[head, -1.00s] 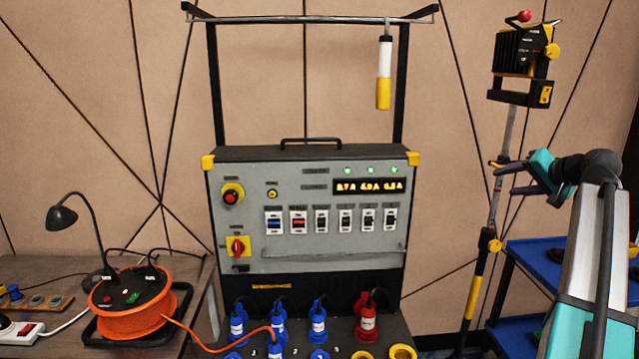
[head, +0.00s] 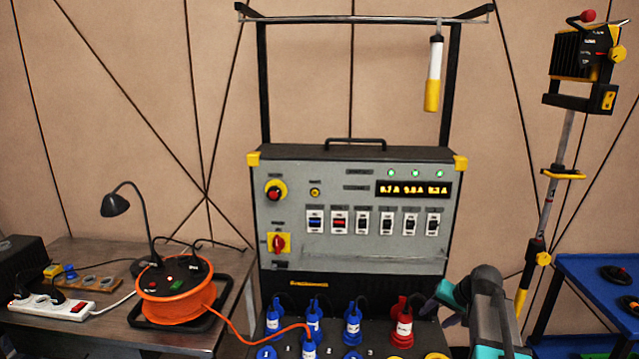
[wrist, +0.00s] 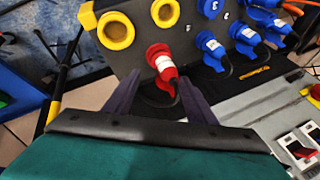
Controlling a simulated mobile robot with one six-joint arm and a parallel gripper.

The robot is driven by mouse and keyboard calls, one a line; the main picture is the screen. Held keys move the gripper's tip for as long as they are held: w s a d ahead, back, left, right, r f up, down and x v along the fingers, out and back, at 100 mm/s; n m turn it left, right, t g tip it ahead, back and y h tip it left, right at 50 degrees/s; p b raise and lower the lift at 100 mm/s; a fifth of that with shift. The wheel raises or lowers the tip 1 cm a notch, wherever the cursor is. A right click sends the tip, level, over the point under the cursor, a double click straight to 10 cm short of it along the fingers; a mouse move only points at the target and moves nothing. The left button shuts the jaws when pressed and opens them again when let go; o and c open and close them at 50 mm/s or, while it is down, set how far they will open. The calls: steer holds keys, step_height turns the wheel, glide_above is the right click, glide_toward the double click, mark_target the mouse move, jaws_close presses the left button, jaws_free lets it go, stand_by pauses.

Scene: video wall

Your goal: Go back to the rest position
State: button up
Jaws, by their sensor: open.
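My gripper (head: 437,305) is low at the right in the head view, beside the red plug (head: 402,328) at the front of the grey panel box (head: 355,240). In the wrist view its two dark fingers (wrist: 160,98) are spread apart. The red plug (wrist: 163,68) shows beyond and between the fingertips, in its socket. I cannot tell whether either finger touches it. Nothing is visibly held.
Several blue plugs (head: 352,322) stand left of the red one. An orange cable reel (head: 175,295) sits on the left table (head: 120,330). A work light on a stand (head: 580,60) and a blue trolley (head: 600,270) are at the right.

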steer(key=s+a+f+n+g+h, duration=0.1)
steer(key=s+a+f+n+g, duration=0.2)
steer(key=s+a+f, duration=0.7)
steer(key=s+a+f+n+g+h, duration=0.1)
steer(key=s+a+f+n+g, duration=0.1)
steer(key=s+a+f, duration=0.85)
steer(key=s+d+f+g+b, duration=0.1)
steer(key=s+f+g+b, duration=0.2)
steer(key=s+f, duration=0.9)
steer(key=s+d+f+g+b, duration=0.1)
steer(key=s+f+g+b, duration=0.1)
steer(key=s+f+b, duration=0.5)
steer(key=s+f, duration=0.5)
steer(key=f, duration=0.6)
steer(key=shift+d+g, duration=0.35)
steer(key=shift+g, duration=0.05)
